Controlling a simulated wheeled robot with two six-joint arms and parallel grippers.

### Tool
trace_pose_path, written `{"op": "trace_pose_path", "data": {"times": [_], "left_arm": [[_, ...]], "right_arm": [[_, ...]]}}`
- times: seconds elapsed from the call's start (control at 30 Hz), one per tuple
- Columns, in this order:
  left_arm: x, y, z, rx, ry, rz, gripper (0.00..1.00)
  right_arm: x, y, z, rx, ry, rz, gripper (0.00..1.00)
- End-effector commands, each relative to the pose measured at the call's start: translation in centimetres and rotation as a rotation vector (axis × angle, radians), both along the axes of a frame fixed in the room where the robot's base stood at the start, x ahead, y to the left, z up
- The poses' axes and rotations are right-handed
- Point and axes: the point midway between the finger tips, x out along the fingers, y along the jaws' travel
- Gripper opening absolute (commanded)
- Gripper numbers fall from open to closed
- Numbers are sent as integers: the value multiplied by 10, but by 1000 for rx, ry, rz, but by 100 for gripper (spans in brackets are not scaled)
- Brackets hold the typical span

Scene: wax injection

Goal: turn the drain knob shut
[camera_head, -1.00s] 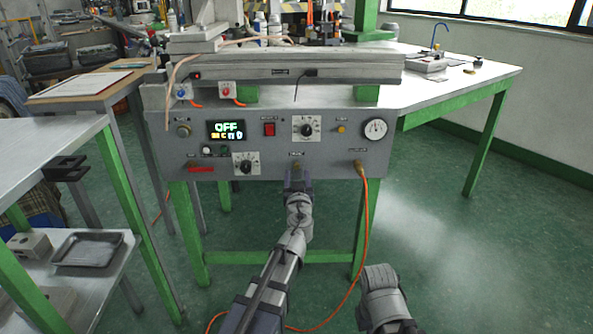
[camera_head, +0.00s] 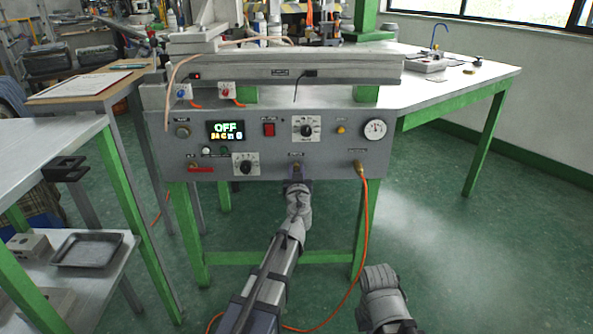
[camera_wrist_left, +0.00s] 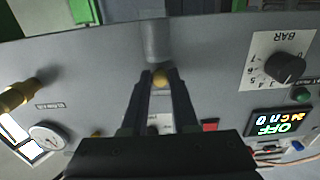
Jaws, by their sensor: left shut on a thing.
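The drain knob is a small brass knob (camera_wrist_left: 161,77) low on the front of the grey control panel (camera_head: 330,160). In the wrist view it sits between the two fingertips of my left gripper (camera_wrist_left: 160,82), which is shut on it. In the head view my left gripper (camera_head: 297,172) reaches up to the panel's lower edge and mostly hides the knob.
The panel carries a lit display reading OFF (camera_head: 226,130), a red switch (camera_head: 269,129), a dial (camera_head: 307,128) and a gauge (camera_head: 375,129). An orange hose (camera_head: 367,230) hangs to the right of my left arm. A shelf with a tray (camera_head: 88,250) stands at left.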

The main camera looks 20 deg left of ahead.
Motion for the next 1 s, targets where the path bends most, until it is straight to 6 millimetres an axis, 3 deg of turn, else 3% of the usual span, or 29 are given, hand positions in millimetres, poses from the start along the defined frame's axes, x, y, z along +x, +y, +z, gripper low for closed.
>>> {"op": "trace_pose_path", "data": {"times": [0.57,1.0], "left_arm": [[0,0,0,28,8,0,0],[0,0,0,337,103,0,0]], "right_arm": [[0,0,0,0,0,0,0],[0,0,0,0,0,0,0]]}}
